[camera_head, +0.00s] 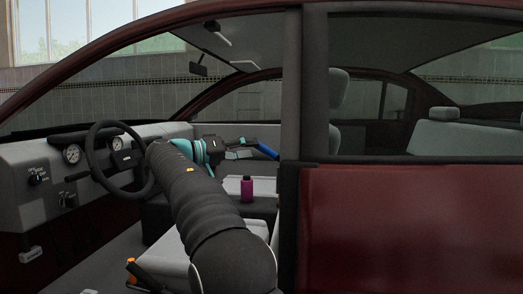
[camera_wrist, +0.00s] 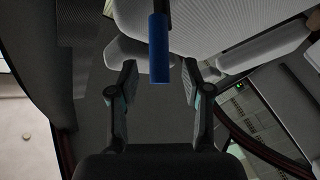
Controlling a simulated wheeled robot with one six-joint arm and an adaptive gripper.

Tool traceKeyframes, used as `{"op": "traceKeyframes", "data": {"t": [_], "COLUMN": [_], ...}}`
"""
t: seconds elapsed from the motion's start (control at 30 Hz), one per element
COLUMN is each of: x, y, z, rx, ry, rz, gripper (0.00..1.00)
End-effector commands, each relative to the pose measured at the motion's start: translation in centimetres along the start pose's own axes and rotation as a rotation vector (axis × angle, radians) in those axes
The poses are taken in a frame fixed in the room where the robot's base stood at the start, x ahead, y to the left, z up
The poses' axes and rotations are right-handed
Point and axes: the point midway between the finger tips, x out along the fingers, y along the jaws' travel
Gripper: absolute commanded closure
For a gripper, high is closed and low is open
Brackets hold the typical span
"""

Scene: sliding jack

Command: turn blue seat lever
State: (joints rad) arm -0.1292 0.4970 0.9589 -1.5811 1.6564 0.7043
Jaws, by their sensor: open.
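The blue seat lever (camera_wrist: 159,48) shows in the wrist view as a blue grip on a dark shaft that comes in from the top. Its lower end appears between the two fingertips of my gripper (camera_wrist: 159,76), with a gap on each side. My gripper is open and holds nothing. In the head view my gripper (camera_head: 243,148) reaches through the car's door opening, past the steering wheel. The blue lever (camera_head: 266,152) appears right at its fingertips, partly against the door pillar. I cannot tell the exact depth between the fingers and the lever.
The steering wheel (camera_head: 118,158) and dashboard (camera_head: 78,185) stand left of my arm. The dark door pillar (camera_head: 292,180) is close on the right. A magenta bottle (camera_head: 247,188) stands below my gripper. An orange-tipped handle (camera_head: 134,268) is low by the front seat.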

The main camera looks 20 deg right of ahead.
Motion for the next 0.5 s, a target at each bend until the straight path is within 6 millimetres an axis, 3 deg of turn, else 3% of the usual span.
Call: {"op": "traceKeyframes", "data": {"t": [0.2,0.5], "x": [3.4,4.9], "y": [0.1,0.1], "z": [0.0,0.0], "rx": [0.0,0.0], "ry": [-0.002,-0.001], "rz": [0.002,0.001], "gripper": [0.51,0.51]}}
